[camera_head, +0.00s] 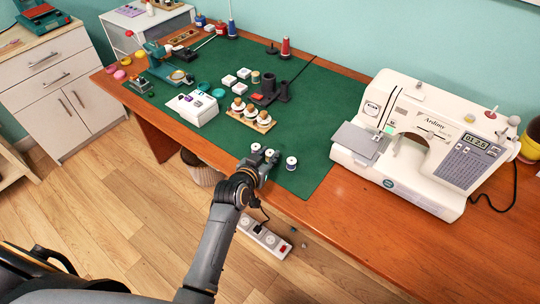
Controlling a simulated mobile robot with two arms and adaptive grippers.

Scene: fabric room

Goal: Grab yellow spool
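My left gripper (262,161) is at the front edge of the green mat, beside a few small spools. One white-topped spool (256,147) and another one (269,152) are right at its fingertips. A third spool (291,163), white with a dark band, stands just to the right. I cannot tell whether the fingers are open or touch a spool. No spool is clearly yellow; a small yellowish-tan one (255,76) stands farther back on the mat. My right gripper is not in view.
A wooden rack (263,127) of spools stands behind the gripper, with a white box (193,110) to its left. A white sewing machine (425,140) stands at right. The mat (318,110) is clear between rack and machine. A power strip (265,239) is below the table.

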